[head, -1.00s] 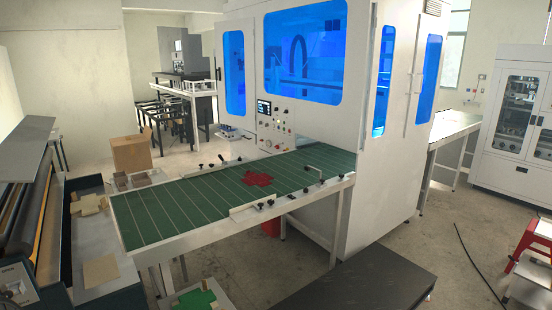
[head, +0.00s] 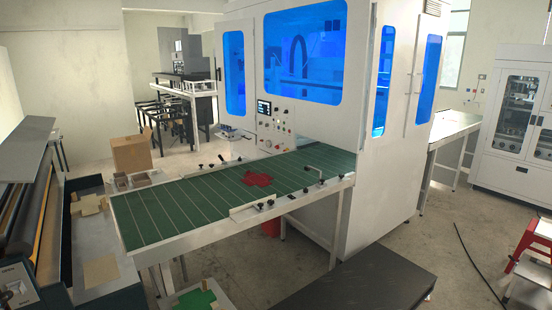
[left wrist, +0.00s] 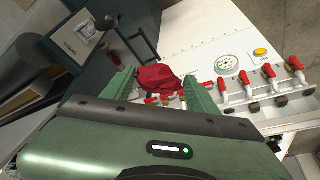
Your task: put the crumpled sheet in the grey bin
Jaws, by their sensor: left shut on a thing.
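The crumpled sheet (left wrist: 160,78) is a dark red, bunched-up piece in the left wrist view. It sits between the two green fingers of my left gripper (left wrist: 158,88), which is shut on it. Below it in that view is a white panel with red-handled valves. I cannot tell how far the sheet is from the panel. Neither gripper shows in the head view. I cannot make out a grey bin in either view.
A flat red piece (head: 257,179) lies on the green conveyor bed (head: 150,215). A cardboard box (head: 131,153) stands behind it. A red container (head: 270,228) is partly hidden under the conveyor.

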